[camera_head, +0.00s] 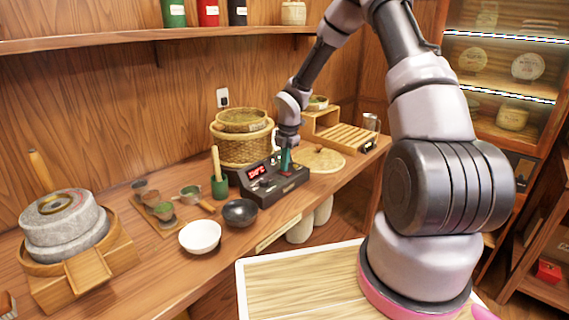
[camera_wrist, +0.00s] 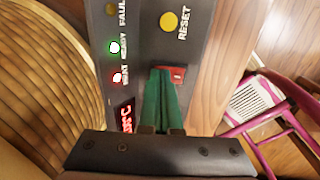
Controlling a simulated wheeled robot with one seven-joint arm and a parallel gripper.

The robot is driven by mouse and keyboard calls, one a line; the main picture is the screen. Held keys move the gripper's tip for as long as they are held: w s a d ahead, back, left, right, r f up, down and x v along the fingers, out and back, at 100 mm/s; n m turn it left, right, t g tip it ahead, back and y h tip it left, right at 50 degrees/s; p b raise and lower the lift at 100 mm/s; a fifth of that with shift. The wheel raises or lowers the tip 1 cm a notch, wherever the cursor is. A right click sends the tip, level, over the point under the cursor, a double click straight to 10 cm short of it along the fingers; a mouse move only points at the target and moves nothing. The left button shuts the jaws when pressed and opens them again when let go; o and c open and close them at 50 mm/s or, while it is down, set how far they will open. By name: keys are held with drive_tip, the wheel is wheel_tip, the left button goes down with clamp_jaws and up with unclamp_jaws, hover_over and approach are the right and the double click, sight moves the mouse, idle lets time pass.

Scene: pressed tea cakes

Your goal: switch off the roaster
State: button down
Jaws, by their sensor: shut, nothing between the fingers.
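The roaster's dark control box (camera_head: 272,190) stands on the wooden counter with a lit red display (camera_head: 257,171). In the wrist view its panel (camera_wrist: 140,50) shows a yellow RESET button (camera_wrist: 169,21), a lit green lamp (camera_wrist: 114,47) by READY and a lit red lamp (camera_wrist: 117,77) by HEAT. A small red switch (camera_wrist: 178,75) sits right beside my fingertips and is partly hidden by them. My gripper (camera_wrist: 163,71) has green fingers, shut and empty, pointing down at the panel. It also shows over the box in the head view (camera_head: 286,160). I cannot tell whether the fingers touch the switch.
A woven basket steamer (camera_head: 240,146) stands just behind the box. A green cup with a pestle (camera_head: 219,186), a black bowl (camera_head: 240,212) and a white bowl (camera_head: 200,236) are to its left. A round woven mat (camera_head: 320,159) lies to its right.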

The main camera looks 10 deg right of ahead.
drive_tip(key=shift+s+d+f, duration=0.1)
drive_tip(key=shift+s+f, duration=0.1)
drive_tip(key=shift+f, duration=0.05)
drive_tip(key=shift+s+d, duration=0.1)
drive_tip(key=shift+s, duration=0.1)
drive_tip(key=shift+s+d+r, duration=0.1)
drive_tip(key=shift+s+d, duration=0.2)
drive_tip(key=shift+s, duration=0.05)
drive_tip(key=shift+w+r, duration=0.1)
drive_tip(key=shift+r, duration=0.05)
